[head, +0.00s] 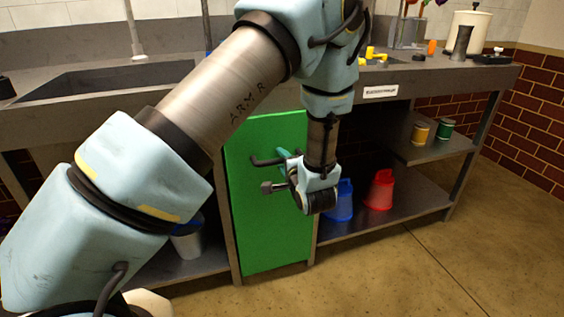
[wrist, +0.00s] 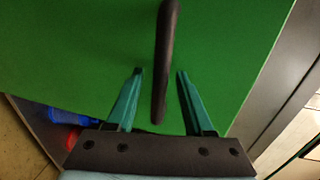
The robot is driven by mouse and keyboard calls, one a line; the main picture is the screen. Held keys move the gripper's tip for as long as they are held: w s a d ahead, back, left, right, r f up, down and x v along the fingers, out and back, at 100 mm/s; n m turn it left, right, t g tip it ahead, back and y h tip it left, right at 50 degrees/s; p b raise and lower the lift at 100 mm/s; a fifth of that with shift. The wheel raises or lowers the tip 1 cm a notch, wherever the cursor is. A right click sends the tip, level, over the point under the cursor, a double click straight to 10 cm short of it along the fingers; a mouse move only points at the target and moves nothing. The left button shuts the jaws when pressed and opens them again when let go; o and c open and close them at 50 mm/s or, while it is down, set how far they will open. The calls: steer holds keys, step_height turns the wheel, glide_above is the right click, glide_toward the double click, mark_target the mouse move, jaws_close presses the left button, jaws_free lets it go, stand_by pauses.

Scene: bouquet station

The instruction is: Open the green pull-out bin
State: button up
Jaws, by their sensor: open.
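The green pull-out bin (head: 265,235) has a flat green front under the workbench. It looks about flush with the bench frame, so it appears closed. Its dark bar handle (head: 264,162) is near the top of the front. My gripper (head: 281,154) is at the handle, with its teal fingers pointing at the green front. In the wrist view, the handle (wrist: 165,62) passes between the two open fingers of my gripper (wrist: 160,74), with a gap visible on each side. The green front (wrist: 70,50) fills most of that view. The bin's inside is hidden.
A blue bucket (head: 341,203) and a red bucket (head: 380,190) stand on the low shelf to the right. A pale bucket (head: 187,240) is at left. Yellow (head: 420,132) and green (head: 445,128) spools sit on the upper shelf. The floor (head: 400,275) before the bin is clear.

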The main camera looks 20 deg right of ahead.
steer(key=shift+w, duration=0.2)
steer(key=shift+c, duration=0.2)
jaws_close()
stand_by(1.2)
